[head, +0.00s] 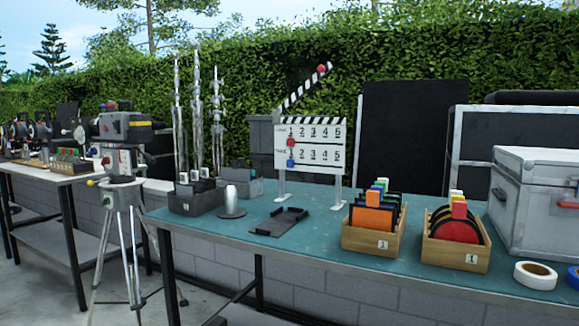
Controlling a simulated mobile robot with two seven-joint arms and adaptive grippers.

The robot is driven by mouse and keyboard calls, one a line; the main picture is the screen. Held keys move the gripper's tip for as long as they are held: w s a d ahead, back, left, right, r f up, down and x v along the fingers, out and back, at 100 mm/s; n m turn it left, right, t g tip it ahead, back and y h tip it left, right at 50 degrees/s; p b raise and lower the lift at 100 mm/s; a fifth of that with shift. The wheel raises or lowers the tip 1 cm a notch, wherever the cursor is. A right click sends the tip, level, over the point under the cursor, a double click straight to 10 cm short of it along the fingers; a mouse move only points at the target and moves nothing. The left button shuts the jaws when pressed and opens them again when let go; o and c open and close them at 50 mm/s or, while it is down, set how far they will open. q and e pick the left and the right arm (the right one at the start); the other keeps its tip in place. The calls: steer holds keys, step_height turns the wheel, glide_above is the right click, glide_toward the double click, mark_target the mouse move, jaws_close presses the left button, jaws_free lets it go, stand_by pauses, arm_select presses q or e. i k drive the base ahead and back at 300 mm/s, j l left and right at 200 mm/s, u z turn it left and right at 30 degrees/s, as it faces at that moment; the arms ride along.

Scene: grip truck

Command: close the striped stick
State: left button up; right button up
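A white clapperboard (311,156) stands upright on two white legs on the green-topped table, left of its middle. Its striped stick (304,88) is raised, slanting up to the right from the hinge at the board's left end, with a red knob (321,69) near its tip. A lower striped edge (315,121) runs along the top of the board. A red marker and a blue marker sit at the left of the numbered rows. Neither of my grippers shows in the head view.
On the green table (352,242) stand two wooden boxes, one with square filters (374,228) and one with round ones (455,239). A black tray (279,222), a silver cylinder (232,202) and a grey bin (196,197) lie left. A metal case (533,208) and tape (535,275) are right.

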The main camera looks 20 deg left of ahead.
mark_target(323, 71)
steer(key=i+j, duration=0.5)
steer(key=i, duration=0.15)
steer(key=u, duration=0.3)
steer(key=i+j+z, duration=0.3)
steer(key=i+l, duration=0.05)
